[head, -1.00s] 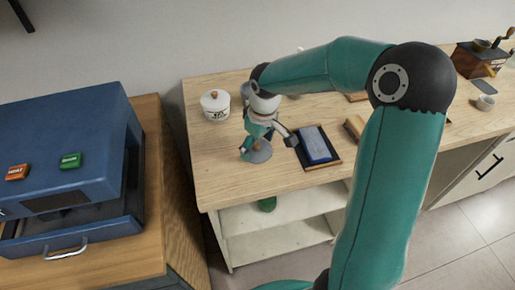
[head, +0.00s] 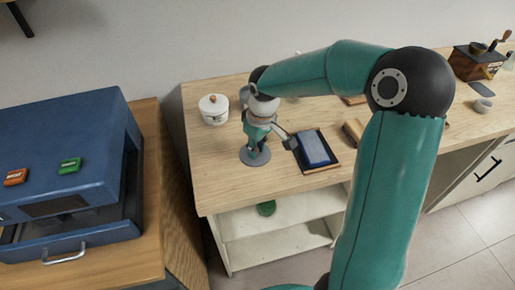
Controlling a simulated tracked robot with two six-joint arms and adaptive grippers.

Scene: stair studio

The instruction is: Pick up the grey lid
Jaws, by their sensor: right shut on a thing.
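The grey lid (head: 247,160) is a round, flat disc low over or on the wooden counter, left of the blue pad. My right gripper (head: 256,149) points down at the lid's middle. Its fingers are shut on the lid there, and they hide the part they grip. I cannot tell whether the lid touches the counter. My left gripper is not in view.
A white lidded pot (head: 214,110) stands left of my gripper. A blue pad on a dark tray (head: 329,168) lies to the right. A coffee grinder (head: 473,65) and small cup (head: 483,105) stand far right. A blue machine (head: 75,130) is at left.

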